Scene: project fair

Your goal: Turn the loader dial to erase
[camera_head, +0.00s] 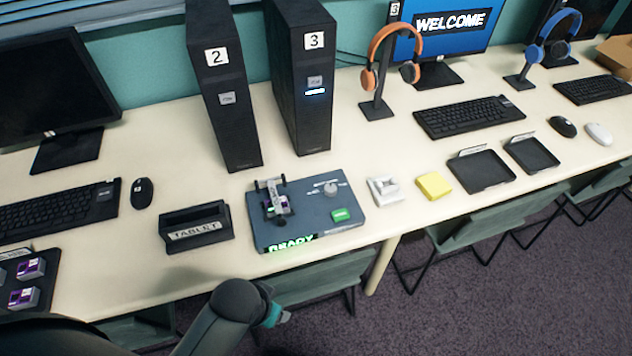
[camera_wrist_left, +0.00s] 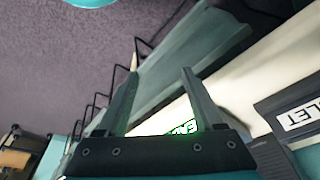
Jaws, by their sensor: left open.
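The loader (camera_head: 300,233) is a dark blue-grey box near the table's front edge, with a lit green READY sign on its front. Its dial (camera_head: 331,189) is a small grey knob at the back right of its top, with small pale labels beside it; they are too small to read. A green button (camera_head: 342,215) is in front of the dial. A small wheeled device (camera_head: 275,199) sits on the loader's left part. My left gripper (camera_head: 275,316) is below and in front of the table edge, apart from the loader. In the left wrist view its fingers (camera_wrist_left: 160,66) are spread and empty.
A tablet stand (camera_head: 195,228) is left of the loader. Computer towers 2 (camera_head: 222,100) and 3 (camera_head: 302,90) stand behind. A white block (camera_head: 385,191) and a yellow block (camera_head: 434,186) lie to its right. Chairs (camera_head: 490,225) are under the table edge.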

